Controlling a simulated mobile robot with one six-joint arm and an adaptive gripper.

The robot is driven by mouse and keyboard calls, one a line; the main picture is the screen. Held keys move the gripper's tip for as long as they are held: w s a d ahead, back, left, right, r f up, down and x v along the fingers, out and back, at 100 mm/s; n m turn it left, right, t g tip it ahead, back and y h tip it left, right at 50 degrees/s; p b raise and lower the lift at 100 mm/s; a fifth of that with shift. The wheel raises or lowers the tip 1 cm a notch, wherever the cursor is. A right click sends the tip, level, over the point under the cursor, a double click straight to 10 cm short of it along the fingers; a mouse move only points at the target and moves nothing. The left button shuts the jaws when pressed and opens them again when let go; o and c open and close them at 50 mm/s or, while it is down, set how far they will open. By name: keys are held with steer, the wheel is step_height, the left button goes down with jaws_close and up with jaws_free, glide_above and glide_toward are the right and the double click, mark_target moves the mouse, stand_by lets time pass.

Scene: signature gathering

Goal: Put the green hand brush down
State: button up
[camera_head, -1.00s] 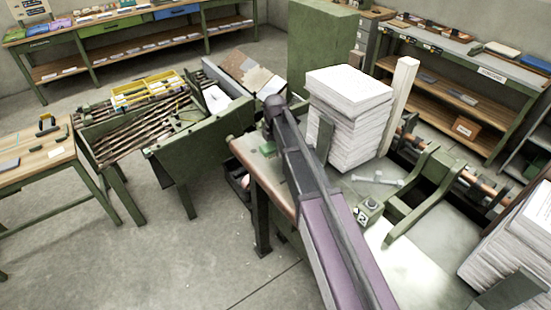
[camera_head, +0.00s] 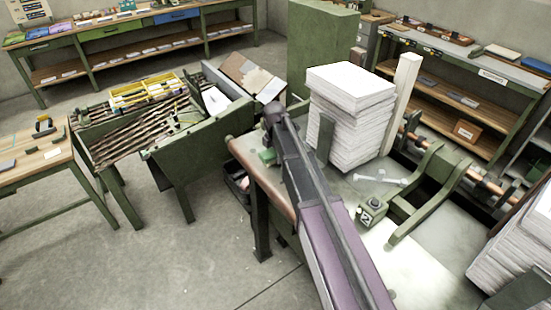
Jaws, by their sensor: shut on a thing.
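A small green piece, which I take to be the green hand brush (camera_head: 268,156), shows just left of my arm, over the brown-edged corner of the workbench (camera_head: 247,165). Only part of it is visible. My gripper (camera_head: 270,146) is at the far end of my arm, mostly hidden behind the dark joint and link, and is shut on the brush. I cannot tell whether the brush touches the bench top.
A tall paper stack (camera_head: 350,115) stands close right of my arm. A numbered block (camera_head: 371,211), a metal tool (camera_head: 381,178) and a green bracket (camera_head: 430,190) lie further right. A green bin (camera_head: 195,150) stands left of the bench. Floor is clear at lower left.

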steer(key=shift+f, duration=0.2)
steer(key=o, duration=1)
steer(key=shift+r, duration=0.3)
step_height(320, 180, up, 12)
steer(key=p, duration=1.2)
steer(key=shift+f, duration=0.1)
